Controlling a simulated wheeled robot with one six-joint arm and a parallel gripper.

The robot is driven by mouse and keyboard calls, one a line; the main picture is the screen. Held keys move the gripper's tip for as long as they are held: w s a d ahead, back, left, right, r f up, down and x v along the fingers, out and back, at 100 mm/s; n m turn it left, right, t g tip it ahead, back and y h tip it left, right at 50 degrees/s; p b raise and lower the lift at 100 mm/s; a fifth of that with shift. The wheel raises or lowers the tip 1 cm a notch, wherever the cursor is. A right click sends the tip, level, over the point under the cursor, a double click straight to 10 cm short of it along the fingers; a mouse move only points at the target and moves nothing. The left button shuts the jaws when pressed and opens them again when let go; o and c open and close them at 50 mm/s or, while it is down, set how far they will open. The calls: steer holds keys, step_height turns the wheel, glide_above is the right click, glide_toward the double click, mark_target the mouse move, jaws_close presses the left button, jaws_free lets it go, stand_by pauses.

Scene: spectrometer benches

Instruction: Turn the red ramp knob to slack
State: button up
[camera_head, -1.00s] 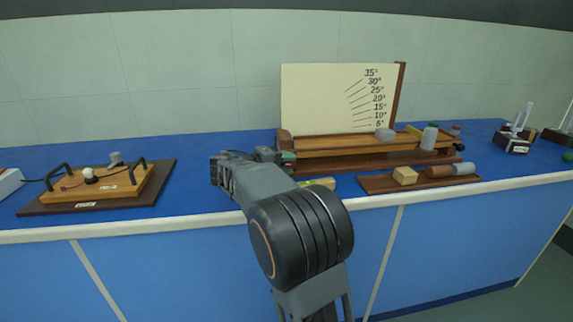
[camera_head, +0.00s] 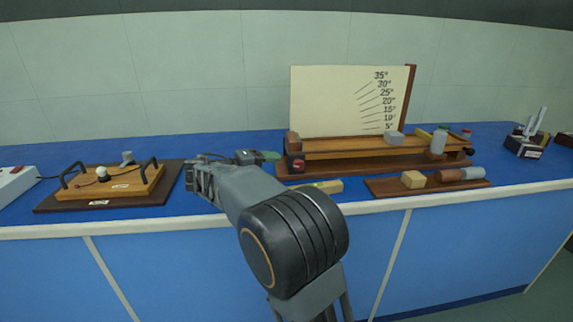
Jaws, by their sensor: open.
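The red ramp knob (camera_head: 298,165) is a small red disc with a dark surround at the left end of the wooden ramp (camera_head: 345,146). The ramp lies nearly level on its dark base, in front of a cream angle board (camera_head: 340,100). My gripper (camera_head: 268,155) is left of the knob, pointing right, with greenish fingertips. It is open and looks empty and apart from the knob. The gap between the fingers is too small to make out. The knob's setting cannot be read.
A grey block (camera_head: 394,138) sits on the ramp's right part. In front are a yellow-green bar (camera_head: 328,187) and a dark tray (camera_head: 383,188) with blocks. A wooden circuit board (camera_head: 130,187) stands at left. A grey cylinder (camera_head: 438,144) stands at the ramp's right end.

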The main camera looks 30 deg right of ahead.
steer(key=shift+w+a+r+p, duration=0.1)
steer(key=shift+a+r+p, duration=0.15)
steer(key=shift+a, duration=1.2)
steer(key=shift+w+a+r+p, duration=0.1)
steer(key=shift+a+r, duration=0.15)
steer(key=shift+a, duration=1.15)
